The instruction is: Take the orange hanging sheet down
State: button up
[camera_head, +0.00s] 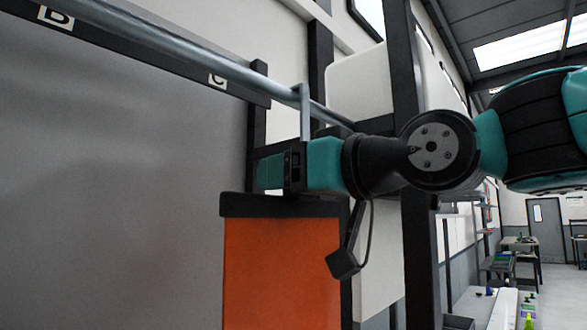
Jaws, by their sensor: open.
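The orange sheet (281,270) hangs upright in the lower middle of the head view, with a black strip (285,206) along its top edge. Its lower part is cut off by the frame. My gripper (270,173) is just above the strip, pointing left, with its jaws open. I cannot tell whether it touches the strip. A grey metal hanger (305,112) comes down from the rail behind or beside my gripper; its lower end is hidden.
A metal rail (180,48) runs along a dark bar with labels B (56,16) and C (217,81). A large grey panel (110,200) fills the left. A dark post (415,200) stands close to my arm. Workbenches (505,262) and open floor show far right.

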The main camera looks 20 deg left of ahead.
jog(key=c, duration=1.1)
jog(key=shift+r+p, duration=0.75)
jog(key=shift+r, duration=0.4)
jog(key=shift+d, duration=0.1)
